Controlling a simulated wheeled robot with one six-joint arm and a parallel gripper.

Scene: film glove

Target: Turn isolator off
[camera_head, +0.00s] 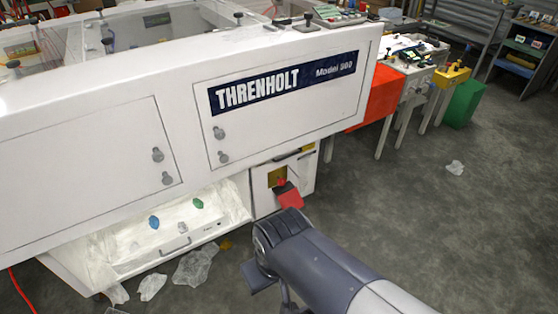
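The isolator (277,177) shows as a yellow plate with a small red part, in a recess at the lower right of the white THRENHOLT machine (120,118). A red and dark piece (290,199) sits just below and in front of the plate. I cannot tell whether it belongs to the isolator or to my gripper. My grey arm (310,262) reaches up from the lower right, and its end is close in front of the recess in the picture. My gripper's fingers cannot be made out clearly, and contact with the isolator cannot be judged. The isolator's handle position is too small to read.
A red bin (377,98) and a green bin (464,103) stand behind to the right. The floor (450,220) at right is mostly clear.

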